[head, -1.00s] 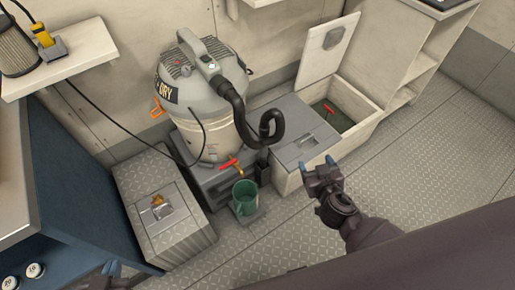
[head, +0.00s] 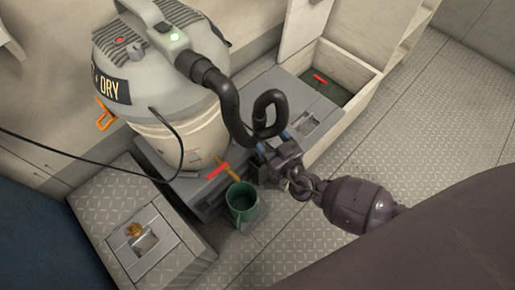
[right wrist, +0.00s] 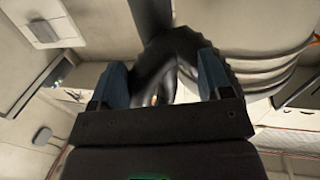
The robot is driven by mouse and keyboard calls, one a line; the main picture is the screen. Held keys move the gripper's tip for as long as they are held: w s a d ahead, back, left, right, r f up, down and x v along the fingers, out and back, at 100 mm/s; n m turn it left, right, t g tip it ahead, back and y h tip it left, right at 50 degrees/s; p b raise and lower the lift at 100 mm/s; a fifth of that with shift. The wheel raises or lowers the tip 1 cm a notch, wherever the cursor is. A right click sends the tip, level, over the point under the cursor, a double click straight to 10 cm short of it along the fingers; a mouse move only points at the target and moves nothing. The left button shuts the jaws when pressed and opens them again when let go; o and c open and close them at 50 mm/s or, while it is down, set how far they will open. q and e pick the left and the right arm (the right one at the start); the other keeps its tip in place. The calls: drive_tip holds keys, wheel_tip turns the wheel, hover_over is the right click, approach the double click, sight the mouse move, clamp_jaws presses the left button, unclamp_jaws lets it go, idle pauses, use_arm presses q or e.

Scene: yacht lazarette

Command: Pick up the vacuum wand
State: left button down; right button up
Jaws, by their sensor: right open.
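The grey wet/dry vacuum (head: 160,75) stands on a grey base, and its black ribbed hose (head: 225,100) curls into a loop at the front. The hose runs down toward the vacuum wand, a dark piece (head: 262,172) low beside the base, partly hidden by my right gripper. My right gripper (head: 274,142) is open, its blue fingertips at the lower part of the hose loop. In the right wrist view, the black hose (right wrist: 172,62) shows beyond and between the open fingers (right wrist: 162,82); I cannot tell whether they touch it. My left gripper is not in view.
A green cup (head: 242,203) stands just in front of the base, near a red-handled tap (head: 217,170). A tread-plate box (head: 145,225) is at the lower left. An open locker (head: 340,75) is behind on the right. The floor at right is clear.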

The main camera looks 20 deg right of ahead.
sight(256, 121)
drive_tip(key=shift+w+a+f, duration=0.1)
drive_tip(key=shift+w+a, duration=0.1)
drive_tip(key=shift+w, duration=1.75)
drive_tip(key=shift+w+a+f, duration=0.1)
drive_tip(key=shift+w+a, duration=0.1)
drive_tip(key=shift+w, duration=1.75)
